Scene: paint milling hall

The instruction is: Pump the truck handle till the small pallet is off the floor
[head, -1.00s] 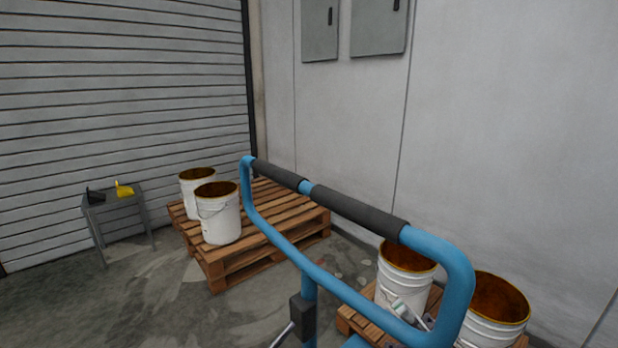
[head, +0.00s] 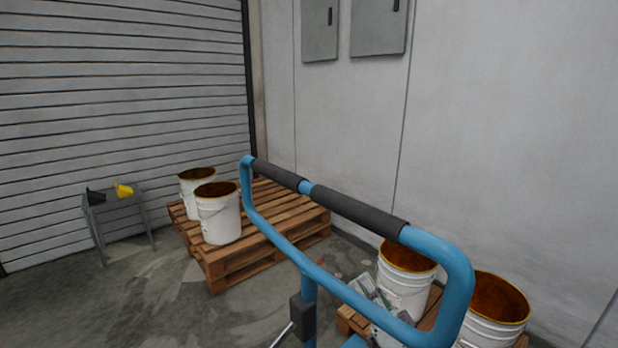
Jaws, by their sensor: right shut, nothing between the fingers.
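The blue truck handle (head: 330,278) is a large loop across the lower middle, with dark grips (head: 358,213) on its top bar. A dark block sits on its post. The small pallet (head: 346,321) shows only in part at the lower right, behind the handle, with white buckets on it. Whether it touches the floor cannot be seen. My left gripper is out of view.
A larger wooden pallet (head: 283,208) with two white buckets (head: 218,215) stands further back. A small grey table (head: 120,203) with a yellow item (head: 124,190) stands by the shutter. Another bucket (head: 495,310) is at the right. Floor is clear at the lower left.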

